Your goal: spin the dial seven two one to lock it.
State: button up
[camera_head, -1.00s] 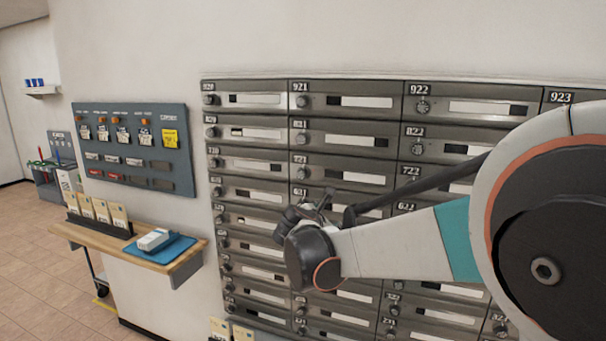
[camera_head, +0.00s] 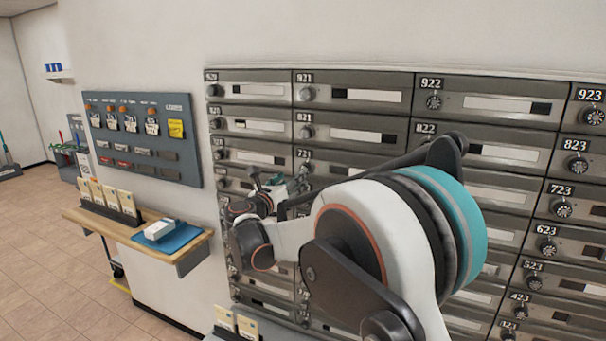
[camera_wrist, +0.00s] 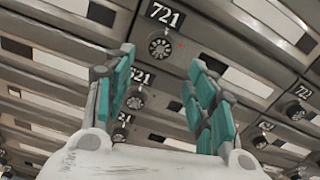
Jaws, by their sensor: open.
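The dial of box 721 (camera_wrist: 159,47) is a round dark knob with a pale ring, below its number plate in the wrist view. A small red dot shows on the door right of it. In the head view, the 721 dial (camera_head: 306,168) is small, just above and right of my gripper (camera_head: 277,188). In the wrist view my gripper (camera_wrist: 162,62) has its teal fingers spread wide with nothing between them. The dial appears beyond the fingertips, between them and slightly above. I cannot tell the exact distance, but no contact shows.
The 621 dial (camera_wrist: 135,100) is beside the left finger, and the 722 dial (camera_wrist: 295,111) is at right. A wooden shelf (camera_head: 190,255) with a blue mat (camera_head: 180,238) juts out at left. A grey key panel (camera_head: 190,165) hangs above it.

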aim_at(306, 169)
jog(key=x, duration=0.8)
jog(key=shift+w+b, duration=0.35)
jog(key=shift+d, duration=0.15)
jog(key=shift+c, duration=0.6)
jog(key=c, duration=1)
